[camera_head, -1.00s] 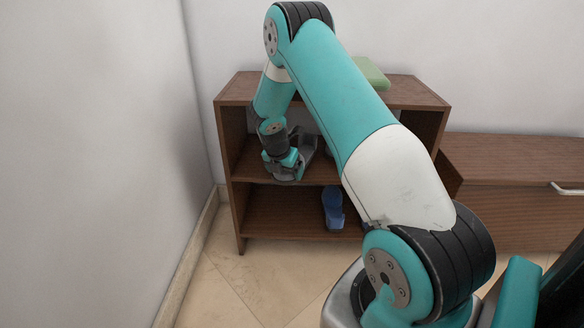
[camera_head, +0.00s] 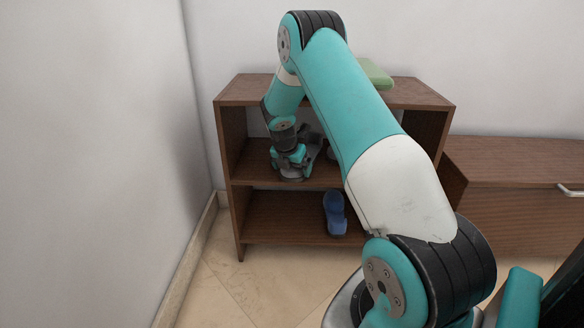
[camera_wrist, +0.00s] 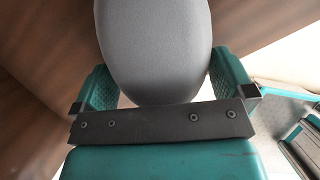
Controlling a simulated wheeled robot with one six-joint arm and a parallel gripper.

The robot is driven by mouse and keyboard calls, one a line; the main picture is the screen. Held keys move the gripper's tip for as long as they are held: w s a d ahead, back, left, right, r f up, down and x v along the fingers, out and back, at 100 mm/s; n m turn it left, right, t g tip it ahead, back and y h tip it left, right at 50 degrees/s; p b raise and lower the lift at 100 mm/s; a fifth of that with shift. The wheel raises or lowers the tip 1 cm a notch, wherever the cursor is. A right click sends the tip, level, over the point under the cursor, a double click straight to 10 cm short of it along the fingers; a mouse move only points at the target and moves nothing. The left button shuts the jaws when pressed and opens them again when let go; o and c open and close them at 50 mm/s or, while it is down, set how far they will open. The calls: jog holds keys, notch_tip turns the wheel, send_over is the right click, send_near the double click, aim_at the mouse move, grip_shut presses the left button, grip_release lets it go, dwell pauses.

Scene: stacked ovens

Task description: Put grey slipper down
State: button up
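The grey slipper (camera_wrist: 155,45) fills the upper middle of the wrist view, its smooth surface facing the camera. My gripper (camera_wrist: 162,88) has one teal finger on each side of it, both against its edges, so it is shut on the slipper. In the head view my gripper (camera_head: 291,166) is inside the shelf unit, at the left part of the middle shelf (camera_head: 258,163). The slipper is mostly hidden there by the gripper. I cannot tell whether it touches the shelf board.
A blue shoe (camera_head: 335,212) stands on the lower shelf (camera_head: 280,215). A green object (camera_head: 375,74) lies on top of the brown shelf unit (camera_head: 245,90). A brown cabinet (camera_head: 510,160) is to the right, a white wall (camera_head: 100,140) to the left. My arm hides the unit's right part.

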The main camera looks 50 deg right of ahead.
jog(key=p+v, duration=0.3)
jog(key=v, duration=0.3)
jog(key=shift+r, duration=0.25)
jog(key=shift+a+r+p, duration=0.25)
jog(key=shift+r+p, duration=0.1)
jog(key=shift+r, duration=0.1)
jog(key=shift+s, duration=0.15)
